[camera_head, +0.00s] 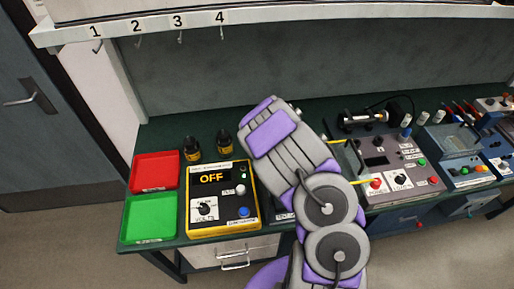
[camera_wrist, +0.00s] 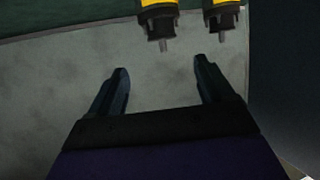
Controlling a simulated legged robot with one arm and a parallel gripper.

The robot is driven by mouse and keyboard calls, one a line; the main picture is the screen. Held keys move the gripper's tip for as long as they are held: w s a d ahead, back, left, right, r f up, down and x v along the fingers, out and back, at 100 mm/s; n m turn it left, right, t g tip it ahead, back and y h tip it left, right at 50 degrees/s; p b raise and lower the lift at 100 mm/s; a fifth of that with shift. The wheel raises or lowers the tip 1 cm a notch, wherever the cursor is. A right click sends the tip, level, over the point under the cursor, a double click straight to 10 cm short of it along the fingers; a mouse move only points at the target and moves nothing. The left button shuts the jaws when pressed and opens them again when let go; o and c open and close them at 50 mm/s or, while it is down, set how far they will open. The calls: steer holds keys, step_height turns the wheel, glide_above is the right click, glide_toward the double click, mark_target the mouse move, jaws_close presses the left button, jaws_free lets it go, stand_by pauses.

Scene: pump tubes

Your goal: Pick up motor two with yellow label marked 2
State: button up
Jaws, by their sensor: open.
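Two small black motors with yellow labels, a left one (camera_head: 192,150) and a right one (camera_head: 224,142), stand upright on the green bench, behind the yellow control box. The label numbers are too small to read, so I cannot tell which is motor two. In the wrist view, which looks upside down, a left motor (camera_wrist: 160,20) and a right motor (camera_wrist: 222,15) show at the top edge, partly cut off, shafts pointing down. My gripper (camera_wrist: 160,78) is open and empty, its fingers apart from both motors. In the head view my arm hides the gripper.
A red tray (camera_head: 155,172) and a green tray (camera_head: 149,217) lie at the bench's left end. The yellow control box (camera_head: 222,170) reads OFF. A grey control panel (camera_head: 403,177) stands right of my arm. Numbered hooks hang under the shelf (camera_head: 150,30).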

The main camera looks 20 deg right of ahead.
steer(key=shift+a+b+x, duration=0.15)
steer(key=shift+b+x, duration=0.25)
steer(key=shift+x, duration=2.15)
steer(key=shift+a+b+x, duration=0.1)
steer(key=shift+b+x, duration=0.25)
steer(key=shift+x, duration=2.2)
steer(key=b+x, duration=0.1)
steer(key=x, duration=0.3)
steer(key=shift+w+d, duration=0.15)
steer(key=shift+d, duration=0.05)
steer(key=shift+a, duration=0.15)
steer(key=shift+a, duration=0.15)
steer(key=c, duration=0.3)
jaws_close()
